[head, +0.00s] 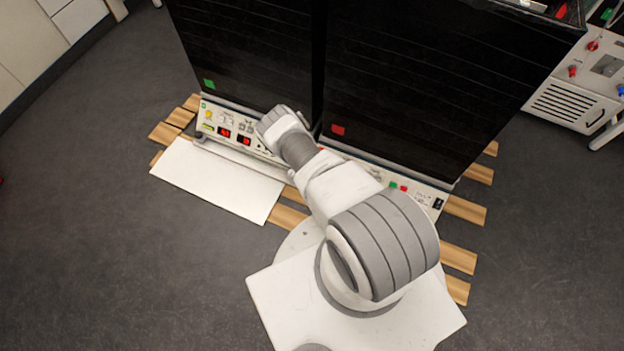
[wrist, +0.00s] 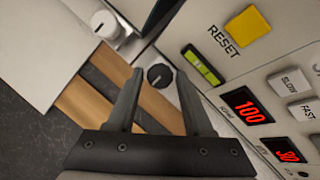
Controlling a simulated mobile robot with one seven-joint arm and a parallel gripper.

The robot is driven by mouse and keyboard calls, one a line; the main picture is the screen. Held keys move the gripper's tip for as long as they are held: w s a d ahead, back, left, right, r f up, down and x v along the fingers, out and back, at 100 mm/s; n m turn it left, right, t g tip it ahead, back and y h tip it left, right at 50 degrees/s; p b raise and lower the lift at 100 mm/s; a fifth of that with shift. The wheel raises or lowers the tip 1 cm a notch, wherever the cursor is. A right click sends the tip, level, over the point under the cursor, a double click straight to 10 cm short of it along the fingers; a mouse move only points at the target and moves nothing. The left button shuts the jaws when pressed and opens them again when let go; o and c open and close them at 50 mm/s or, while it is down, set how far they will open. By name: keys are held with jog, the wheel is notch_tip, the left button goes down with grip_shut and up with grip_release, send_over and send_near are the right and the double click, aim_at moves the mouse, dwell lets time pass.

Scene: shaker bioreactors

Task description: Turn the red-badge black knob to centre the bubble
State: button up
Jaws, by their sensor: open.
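A black knob (wrist: 160,76) with a light pointer line sits on a pale metal foot plate in the wrist view. No red badge on it can be made out. My gripper (wrist: 158,90) is open, its fingertips on either side of the knob in the picture; contact cannot be told. A yellow-green level vial (wrist: 202,66) is on the panel to the right, and the bubble's exact place is too small to tell. In the head view the vial (head: 208,127) shows small on the left unit's panel, and my arm hides the fingertips.
A white round knob (wrist: 104,23) stands at the upper left of the wrist view. The panel has a yellow RESET button (wrist: 254,38) and red displays (wrist: 249,110). A white board (head: 215,180) and wooden slats (head: 460,258) lie in front of the dark cabinets (head: 245,50).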

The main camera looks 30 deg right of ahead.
grip_shut()
dwell(0.5)
jog(key=m+h, duration=0.1)
jog(key=m, duration=0.3)
jog(key=shift+w+a+m+g+h, duration=0.1)
jog(key=shift+a+m+g+h, duration=0.1)
jog(key=shift+m+g+h, duration=0.15)
jog(key=m, duration=0.2)
jog(key=m+g+h, duration=0.1)
jog(key=m, duration=0.1)
jog(key=shift+w+a+m, duration=0.1)
jog(key=shift+w+m, duration=0.05)
jog(key=shift+m, duration=0.1)
jog(key=m+g, duration=0.1)
jog(key=m, duration=0.1)
jog(key=m+g, duration=0.1)
jog(key=m, duration=0.1)
jog(key=shift+w+m+h, duration=0.15)
jog(key=shift+m+h, duration=0.15)
jog(key=shift+h, duration=0.05)
jog(key=shift+w+m+g, duration=0.15)
jog(key=shift+m+g, duration=0.7)
jog(key=shift+m, duration=1.45)
